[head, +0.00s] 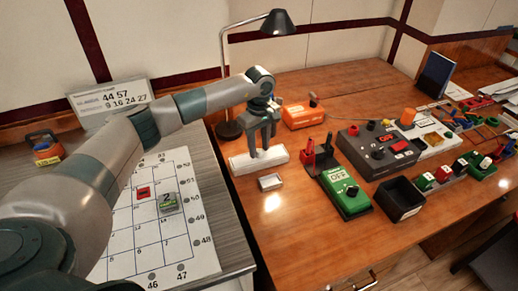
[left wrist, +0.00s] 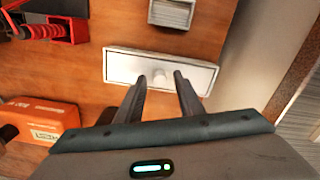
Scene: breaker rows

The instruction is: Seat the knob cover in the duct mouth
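A long white rectangular piece (head: 257,160) lies on the wooden desk under my left gripper (head: 262,150). In the left wrist view it shows a raised rim (left wrist: 113,67) around a flat panel with a small round knob (left wrist: 160,76) at its middle. I take this panel to be the knob cover, lying within the rim of the duct mouth; I cannot tell how deep it sits. My left gripper (left wrist: 161,78) is open, its two fingers apart on either side of the knob, with visible gaps. My right gripper is not in view.
A small grey open tray (head: 270,182) stands just in front of the white piece. A red holder (head: 318,160), a green device (head: 345,192) and an orange box (head: 302,114) stand to the right. A black lamp (head: 229,129) stands behind. The front desk area is clear.

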